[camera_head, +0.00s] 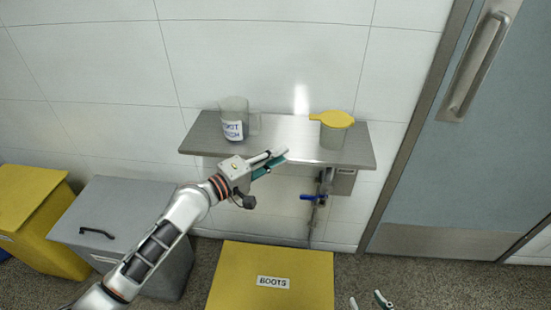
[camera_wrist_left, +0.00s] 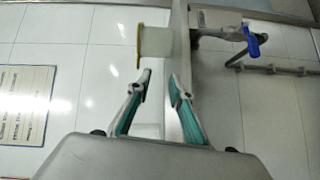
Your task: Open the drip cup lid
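The drip cup (camera_head: 333,137) stands upright on a steel wall shelf, with a yellow lid (camera_head: 338,118) shut on top. The lid has a tab that points left. In the left wrist view the cup (camera_wrist_left: 160,42) and its yellow lid (camera_wrist_left: 138,42) appear sideways, beyond the fingertips. My left gripper (camera_head: 276,157) is in front of the shelf, left of the cup and apart from it. It is open and empty, as the left wrist view shows (camera_wrist_left: 160,82). My right gripper (camera_head: 368,301) shows only its fingertips at the bottom edge; they are apart.
A clear labelled jug (camera_head: 235,122) stands on the shelf (camera_head: 290,128) at left. A blue-handled valve (camera_head: 309,197) hangs below the shelf. A yellow box marked BOOTS (camera_head: 270,258) and a grey bin (camera_head: 110,210) stand below. A door (camera_head: 455,150) is at right.

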